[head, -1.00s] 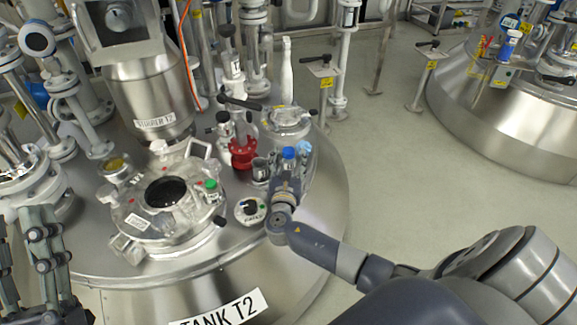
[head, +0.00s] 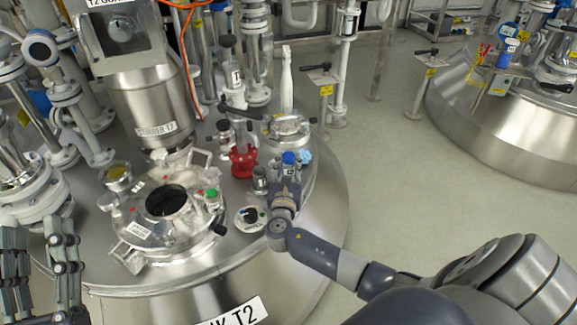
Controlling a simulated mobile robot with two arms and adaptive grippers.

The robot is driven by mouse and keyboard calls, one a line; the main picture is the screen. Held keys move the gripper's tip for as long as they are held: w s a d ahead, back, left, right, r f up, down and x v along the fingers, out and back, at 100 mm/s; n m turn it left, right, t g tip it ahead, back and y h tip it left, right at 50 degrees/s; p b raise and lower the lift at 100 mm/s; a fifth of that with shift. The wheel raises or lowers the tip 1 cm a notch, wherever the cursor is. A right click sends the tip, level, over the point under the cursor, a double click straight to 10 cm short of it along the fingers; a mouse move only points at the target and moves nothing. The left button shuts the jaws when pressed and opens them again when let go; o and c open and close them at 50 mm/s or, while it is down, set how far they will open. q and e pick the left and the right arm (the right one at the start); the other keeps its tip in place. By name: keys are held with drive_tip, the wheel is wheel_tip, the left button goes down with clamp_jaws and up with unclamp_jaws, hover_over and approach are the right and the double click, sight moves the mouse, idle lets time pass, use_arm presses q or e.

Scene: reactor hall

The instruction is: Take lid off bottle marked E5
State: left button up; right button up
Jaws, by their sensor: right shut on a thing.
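My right gripper (head: 286,180) reaches in from the lower right over the top of tank T2. It is shut on a small bottle with a blue lid (head: 289,158), which stands among other small bottles. The blue lid shows just beyond the fingers; I cannot tell whether they grip the lid or the bottle's body. The marking E5 is not readable, and the gripper hides most of the bottle. A light-blue lid (head: 305,157) shows just right of it. My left gripper (head: 40,258) is at the lower left edge, empty, with its fingers apart.
Left of the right gripper are a round dial (head: 251,217), a green-capped item (head: 212,193) and an open hatch (head: 166,200). Bare floor (head: 400,160) lies between the tanks; another tank (head: 465,120) is at right.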

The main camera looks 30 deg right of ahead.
sight(293, 171)
wheel_tip(293, 171, up, 3)
drive_tip(key=shift+f+p, duration=0.2)
drive_tip(key=shift+p, duration=0.5)
use_arm(q)
wheel_tip(293, 171, down, 14)
drive_tip(key=w+a+g+y+p, duration=0.2)
drive_tip(key=g+y, duration=0.1)
drive_tip(key=g, duration=0.5)
use_arm(e)
drive_tip(key=s, duration=0.1)
drive_tip(key=s+a, duration=0.1)
drive_tip(key=s, duration=0.1)
drive_tip(key=s+a, duration=0.1)
drive_tip(key=s, duration=0.1)
drive_tip(key=shift+s+a+r, duration=0.1)
drive_tip(key=shift+r, duration=0.1)
use_arm(q)
drive_tip(key=s+a+f+g+y+p, duration=0.2)
drive_tip(key=s+a+f+g, duration=0.1)
drive_tip(key=s+f+g, duration=0.4)
wheel_tip(293, 171, down, 4)
drive_tip(key=shift+s+a+r+n, duration=0.2)
drive_tip(key=shift+s+n, duration=0.2)
drive_tip(key=shift+s, duration=0.55)
use_arm(e)
drive_tip(key=s+a, duration=0.4)
drive_tip(key=s, duration=0.5)
drive_tip(key=shift+s+r, duration=0.3)
drive_tip(key=shift+r, duration=0.1)
drive_tip(key=shift+c, duration=0.4)
